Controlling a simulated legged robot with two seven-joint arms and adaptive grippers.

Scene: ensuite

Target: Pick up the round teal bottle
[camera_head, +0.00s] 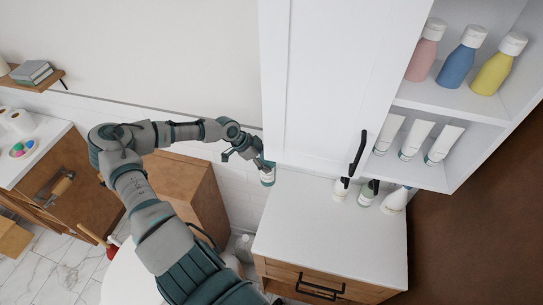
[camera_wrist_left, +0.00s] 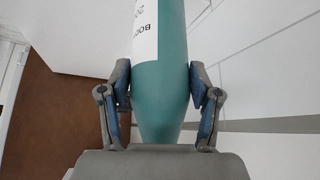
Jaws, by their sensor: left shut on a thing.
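The round teal bottle (camera_wrist_left: 165,105) fills the middle of the left wrist view, with a white label and some black print on it. My left gripper (camera_wrist_left: 162,98) is shut on it, one finger on each side. In the head view my left gripper (camera_head: 256,162) is left of the white countertop, in front of the tiled wall. The bottle (camera_head: 268,177) hangs from it, small and partly hidden, with its pale label showing. My right gripper is not in view.
A white cabinet (camera_head: 325,80) with a black handle hangs above the countertop (camera_head: 310,235). A white bottle (camera_head: 341,189), a green bottle (camera_head: 367,195) and another white bottle (camera_head: 395,201) stand at its back. Open shelves (camera_head: 455,100) hold bottles and tubes. The countertop's front is clear.

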